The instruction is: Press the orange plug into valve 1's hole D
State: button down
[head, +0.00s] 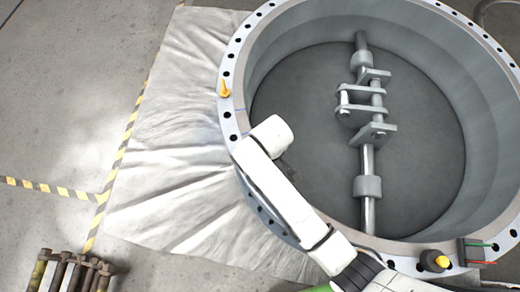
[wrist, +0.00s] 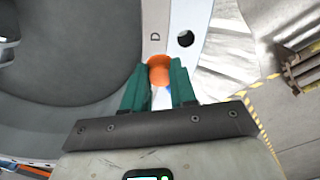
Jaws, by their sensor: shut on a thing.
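Valve 1 is the large round grey ring with a holed flange (head: 237,62) in the head view. In the wrist view, the letter D (wrist: 155,37) is marked on the flange, with a dark open hole (wrist: 186,38) to its right. My gripper (wrist: 158,82) is shut on the orange plug (wrist: 158,68), held between its green fingers just below the letter D. The plug shows apart from the hole, to its lower left. Its height above the flange cannot be told. In the head view my arm hides the gripper and plug.
A dark piece with a yellow top (head: 435,260) sits at the front right. A shaft with linkage (head: 366,110) crosses the bore. Bolts (head: 75,272) lie at lower left. Pale sheeting (head: 180,130) covers the floor.

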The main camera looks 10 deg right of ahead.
jog(key=s+a+f+n+b, duration=0.2)
jog(key=a+f+n+b, duration=0.1)
jog(key=f, duration=0.3)
jog(key=shift+s+a+b, duration=0.25)
jog(key=shift+b, duration=0.65)
jog(key=shift+d+p, duration=0.1)
jog(key=shift+p, duration=0.5)
dwell(0.6)
jog(key=shift+s+f+b, duration=0.1)
jog(key=shift+f+b, duration=0.25)
jog(key=shift+f, duration=0.9)
dwell(1.5)
jog(key=shift+f, duration=0.1)
jog(key=shift+c, duration=1.7)
grip_release()
notch_tip(320, 180, up, 6)
jog(key=p, duration=0.6)
